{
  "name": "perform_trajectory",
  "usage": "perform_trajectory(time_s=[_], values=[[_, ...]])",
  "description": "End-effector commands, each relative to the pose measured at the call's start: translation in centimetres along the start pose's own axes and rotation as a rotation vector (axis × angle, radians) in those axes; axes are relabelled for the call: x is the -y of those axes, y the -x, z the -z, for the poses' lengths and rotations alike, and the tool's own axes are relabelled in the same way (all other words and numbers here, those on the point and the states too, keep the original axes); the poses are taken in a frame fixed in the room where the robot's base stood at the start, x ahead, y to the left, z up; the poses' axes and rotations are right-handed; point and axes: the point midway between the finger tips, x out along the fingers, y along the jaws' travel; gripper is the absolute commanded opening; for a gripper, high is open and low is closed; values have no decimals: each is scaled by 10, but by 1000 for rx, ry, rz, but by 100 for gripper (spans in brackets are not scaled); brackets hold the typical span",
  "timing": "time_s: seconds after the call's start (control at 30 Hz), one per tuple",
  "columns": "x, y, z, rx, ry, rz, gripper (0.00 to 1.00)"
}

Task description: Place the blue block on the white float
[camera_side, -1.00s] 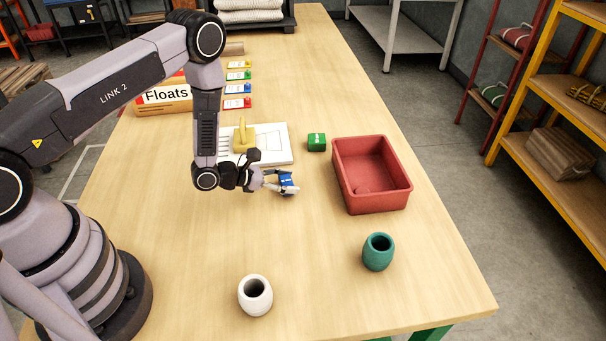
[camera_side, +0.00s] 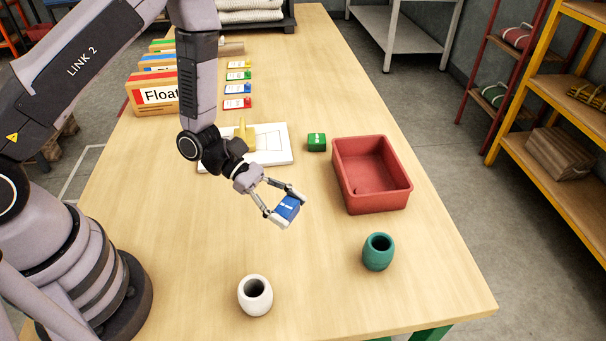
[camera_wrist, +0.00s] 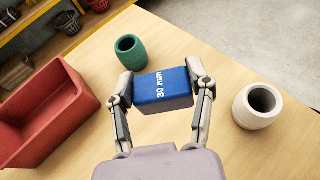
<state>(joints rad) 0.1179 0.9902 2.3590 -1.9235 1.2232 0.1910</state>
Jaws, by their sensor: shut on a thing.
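The blue block (camera_side: 288,207) is held between the fingertips of my gripper (camera_side: 286,205), above the table. In the wrist view the blue block (camera_wrist: 163,90) shows a "30 mm" label, with a finger of my gripper (camera_wrist: 162,88) pressed on each side.
A white board (camera_side: 281,142) carries a yellow piece. The table between gripper and white float is clear.

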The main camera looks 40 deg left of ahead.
Motion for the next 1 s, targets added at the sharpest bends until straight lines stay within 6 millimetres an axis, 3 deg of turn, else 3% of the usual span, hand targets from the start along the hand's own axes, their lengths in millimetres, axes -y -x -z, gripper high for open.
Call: perform_trajectory(time_s=[0.1,0.2,0.33,0.5,1.0], values=[[53,-4,-11,2,-99,218,18],[87,0,-16,6,-166,358,18],[112,5,-18,10,-218,469,18],[120,-1,2,13,-232,509,18],[118,-24,55,13,-234,503,18]])
